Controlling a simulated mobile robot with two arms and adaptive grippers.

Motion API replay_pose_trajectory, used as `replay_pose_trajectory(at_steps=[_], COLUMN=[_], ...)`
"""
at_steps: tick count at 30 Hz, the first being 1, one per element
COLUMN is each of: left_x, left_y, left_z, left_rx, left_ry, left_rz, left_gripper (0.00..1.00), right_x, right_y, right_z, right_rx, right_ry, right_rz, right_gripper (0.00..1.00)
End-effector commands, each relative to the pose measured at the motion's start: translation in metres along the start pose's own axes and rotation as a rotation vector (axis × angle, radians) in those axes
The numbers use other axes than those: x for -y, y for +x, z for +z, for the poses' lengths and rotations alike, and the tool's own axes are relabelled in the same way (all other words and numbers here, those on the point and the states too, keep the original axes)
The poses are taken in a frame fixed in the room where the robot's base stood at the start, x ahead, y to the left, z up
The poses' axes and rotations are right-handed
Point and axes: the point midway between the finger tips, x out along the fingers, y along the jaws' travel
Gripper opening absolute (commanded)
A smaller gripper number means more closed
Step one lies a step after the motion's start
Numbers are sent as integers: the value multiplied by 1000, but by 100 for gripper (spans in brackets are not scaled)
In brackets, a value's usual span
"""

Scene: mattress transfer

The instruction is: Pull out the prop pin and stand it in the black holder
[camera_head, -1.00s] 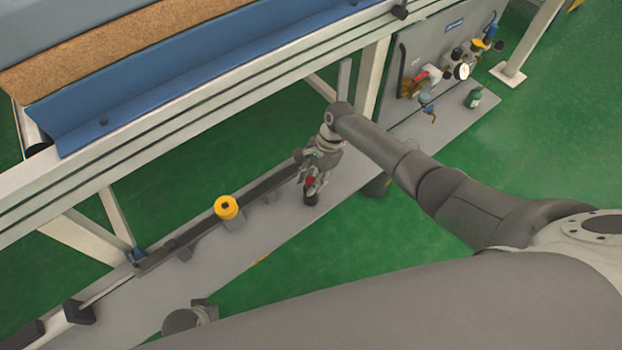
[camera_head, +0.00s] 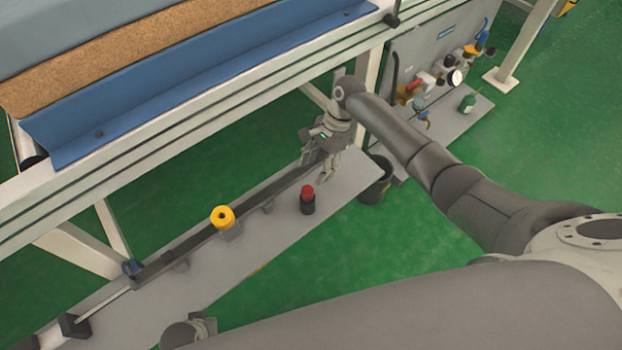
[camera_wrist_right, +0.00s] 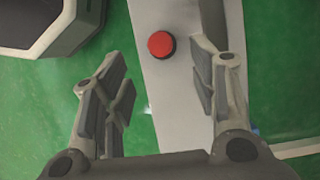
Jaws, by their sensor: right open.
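The prop pin, with its red top (camera_head: 307,190), stands upright in the short black holder (camera_head: 308,206) on the grey base plate. In the right wrist view the red top (camera_wrist_right: 161,45) shows as a round disc beyond the fingers, apart from them, and hides the holder below it. My right gripper (camera_head: 318,164) is open and empty, above and slightly right of the pin in the head view. A yellow ring with a dark centre (camera_head: 222,216) sits on the dark rail to the left.
A dark rail (camera_head: 190,237) runs along the grey plate (camera_head: 268,236) below the white frame (camera_head: 200,142). A black bucket (camera_head: 376,182) stands at the plate's right end. A panel with valves and a gauge (camera_head: 435,60) is at the upper right. Green floor is open at the right.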

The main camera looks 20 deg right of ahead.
Motion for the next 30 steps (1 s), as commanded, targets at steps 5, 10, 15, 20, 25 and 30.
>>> replay_pose_trajectory(at_steps=[5,10,15,20,25,30], left_x=[0,0,0,0,0,0], left_y=[0,0,0,0,0,0], left_z=[0,0,0,0,0,-1], left_rx=[-1,-1,0,0,-1,-1], left_ry=[0,0,0,0,0,0], left_rz=[0,0,0,0,0,0], left_gripper=[0,0,0,0,0,0], right_x=[0,0,0,0,0,-12], right_y=[-23,-30,-30,-30,-29,-11], right_z=[0,0,0,0,0,10], right_rx=[-1,0,0,0,0,-11], right_ry=[-1,0,0,0,-2,-100], right_rz=[0,0,0,0,1,3], right_gripper=[53,53,53,53,53,53])
